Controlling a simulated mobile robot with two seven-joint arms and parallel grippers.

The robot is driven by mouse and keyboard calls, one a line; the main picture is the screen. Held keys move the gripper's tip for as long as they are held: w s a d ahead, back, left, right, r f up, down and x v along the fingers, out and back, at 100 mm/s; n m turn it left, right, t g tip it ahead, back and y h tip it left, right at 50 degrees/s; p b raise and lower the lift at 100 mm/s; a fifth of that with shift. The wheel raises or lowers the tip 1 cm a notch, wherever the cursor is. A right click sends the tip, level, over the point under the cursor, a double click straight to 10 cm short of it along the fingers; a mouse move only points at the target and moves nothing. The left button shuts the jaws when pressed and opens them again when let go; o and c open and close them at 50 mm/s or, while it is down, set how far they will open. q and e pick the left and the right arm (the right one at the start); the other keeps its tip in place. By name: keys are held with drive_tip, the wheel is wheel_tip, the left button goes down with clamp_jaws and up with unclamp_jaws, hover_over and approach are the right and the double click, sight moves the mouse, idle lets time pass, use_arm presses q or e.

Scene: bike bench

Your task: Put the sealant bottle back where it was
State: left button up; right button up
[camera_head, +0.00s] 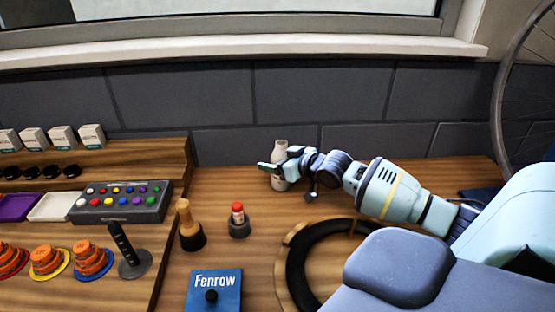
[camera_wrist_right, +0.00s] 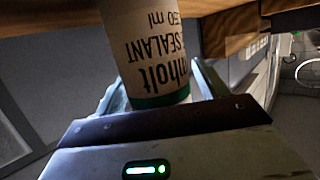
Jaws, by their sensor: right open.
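The sealant bottle (camera_head: 280,182) is white with a pale cap and stands upright at the back of the bench, near the wall. In the right wrist view the bottle (camera_wrist_right: 150,50) shows black "SEALANT" lettering and a green band. My right gripper (camera_head: 277,166) reaches in from the right and is open, with its fingers on either side of the bottle. The fingers hide part of the bottle's middle in the head view. Whether a finger touches it I cannot tell. My left gripper is not in view.
A small red-capped bottle in a dark holder (camera_head: 238,221), a wooden-handled tool (camera_head: 187,225), a blue Fenrow box (camera_head: 213,290) and a black ring (camera_head: 300,268) lie nearer. A button panel (camera_head: 120,203) is at left. The bench left of the sealant bottle is clear.

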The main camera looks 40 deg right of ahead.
drive_tip(key=shift+s+r, duration=0.15)
drive_tip(key=shift+r, duration=0.05)
drive_tip(key=shift+s+r, duration=0.1)
drive_tip(key=shift+s, duration=0.2)
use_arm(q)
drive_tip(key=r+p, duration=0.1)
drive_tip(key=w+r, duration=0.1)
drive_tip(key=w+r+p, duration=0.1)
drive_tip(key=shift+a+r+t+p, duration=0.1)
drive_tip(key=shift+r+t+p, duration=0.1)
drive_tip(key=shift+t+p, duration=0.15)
use_arm(e)
drive_tip(key=v, duration=1.1)
